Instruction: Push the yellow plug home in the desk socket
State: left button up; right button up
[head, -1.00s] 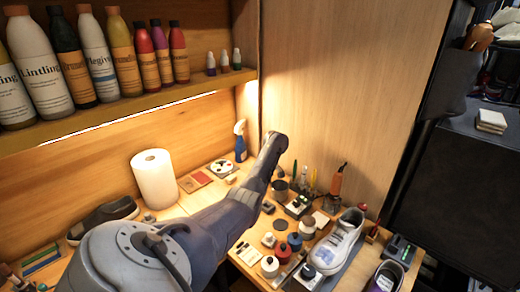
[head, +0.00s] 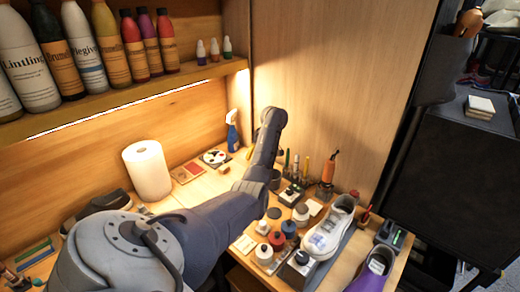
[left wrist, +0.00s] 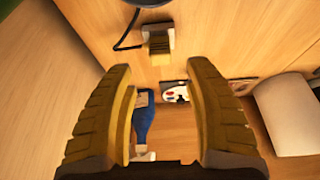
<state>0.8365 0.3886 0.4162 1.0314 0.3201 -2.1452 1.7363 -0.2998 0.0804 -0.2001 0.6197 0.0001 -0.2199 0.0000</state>
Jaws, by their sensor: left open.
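The yellow plug (left wrist: 160,45) shows in the left wrist view, at a grey socket (left wrist: 158,32) on the wooden surface, with a black cord looping to its left. I cannot tell how deep it sits. My left gripper (left wrist: 160,72) is open and empty, its two ridged yellow-brown fingers to either side below the plug and apart from it. In the head view my left arm reaches to the back of the desk near the spray bottle. It hides the socket there, and its fingers are mostly hidden. My right gripper is in neither view.
The blue spray bottle (left wrist: 143,120) shows between the fingers in the wrist view; a paper roll (head: 147,170) stands left of the arm. Jars, tools and a white sneaker (head: 330,232) crowd the desk to the right. A bottle shelf (head: 120,105) overhangs the left side.

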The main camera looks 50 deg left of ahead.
pick_arm(q)
jog(key=shift+v, duration=2.4)
